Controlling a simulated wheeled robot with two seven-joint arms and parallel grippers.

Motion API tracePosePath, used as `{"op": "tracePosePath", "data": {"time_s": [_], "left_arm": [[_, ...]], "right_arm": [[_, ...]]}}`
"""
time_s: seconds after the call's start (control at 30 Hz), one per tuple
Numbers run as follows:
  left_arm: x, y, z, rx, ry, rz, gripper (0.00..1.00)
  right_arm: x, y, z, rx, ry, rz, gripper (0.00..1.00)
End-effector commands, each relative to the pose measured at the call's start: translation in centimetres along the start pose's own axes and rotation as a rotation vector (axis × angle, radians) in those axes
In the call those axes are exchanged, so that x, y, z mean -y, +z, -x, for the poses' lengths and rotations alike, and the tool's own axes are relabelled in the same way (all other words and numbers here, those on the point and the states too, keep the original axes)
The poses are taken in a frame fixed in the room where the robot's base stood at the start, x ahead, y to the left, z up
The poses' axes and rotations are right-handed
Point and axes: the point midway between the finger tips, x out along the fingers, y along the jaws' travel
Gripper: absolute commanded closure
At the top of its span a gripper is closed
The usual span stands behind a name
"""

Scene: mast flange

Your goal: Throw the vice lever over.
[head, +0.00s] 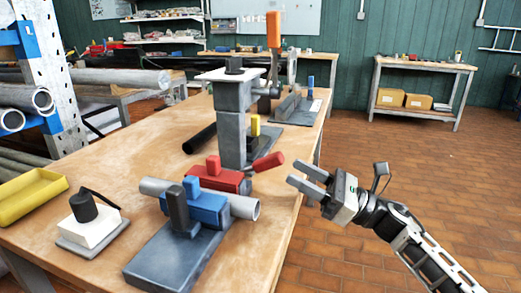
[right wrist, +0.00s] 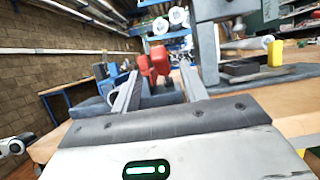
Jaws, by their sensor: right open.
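A red vice body (head: 215,178) stands on the wooden bench, and it also shows in the right wrist view (right wrist: 160,57). A red lever (head: 268,162) sticks out from it to the right, slanting up; in the right wrist view the lever (right wrist: 143,66) lies between my fingers, some way beyond them. My right gripper (head: 299,184) is open and empty, off the bench's right edge, to the right of and apart from the lever. Its fingers (right wrist: 158,92) frame the red vice. My left gripper is out of view.
A blue clamp (head: 207,208) with a grey pipe stands on a dark base in front. A grey column (head: 232,125) rises behind the vice. An upright orange handle (head: 273,30) stands further back. A yellow tray (head: 30,196) lies at left. The floor right of the bench is open.

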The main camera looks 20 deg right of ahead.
Motion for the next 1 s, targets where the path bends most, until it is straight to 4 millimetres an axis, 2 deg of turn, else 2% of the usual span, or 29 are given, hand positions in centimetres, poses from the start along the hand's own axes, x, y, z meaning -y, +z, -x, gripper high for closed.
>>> {"op": "tracePosePath", "data": {"time_s": [0.03, 0.2, 0.4, 0.6, 0.87, 0.9, 1.0], "left_arm": [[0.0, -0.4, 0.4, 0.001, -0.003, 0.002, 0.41], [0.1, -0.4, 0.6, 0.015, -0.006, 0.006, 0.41], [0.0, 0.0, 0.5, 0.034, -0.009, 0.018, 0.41], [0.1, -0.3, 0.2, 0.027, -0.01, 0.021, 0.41], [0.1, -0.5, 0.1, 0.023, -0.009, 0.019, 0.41], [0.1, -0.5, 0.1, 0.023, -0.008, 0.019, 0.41], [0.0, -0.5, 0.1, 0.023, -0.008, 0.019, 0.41]], "right_arm": [[0.0, 0.3, -1.4, 0.003, 0.002, 0.0, 0.56], [0.0, 0.3, -5.0, 0.003, 0.001, -0.001, 0.56], [0.0, 0.1, -8.1, 0.002, 0.0, -0.003, 0.56], [0.0, 0.0, -9.4, 0.001, -0.001, -0.003, 0.56], [0.0, -0.1, -9.5, 0.0, -0.001, -0.003, 0.56], [0.0, -0.1, -9.5, 0.0, -0.001, -0.003, 0.59], [0.0, -0.1, -9.5, 0.0, -0.001, -0.004, 0.87]]}}
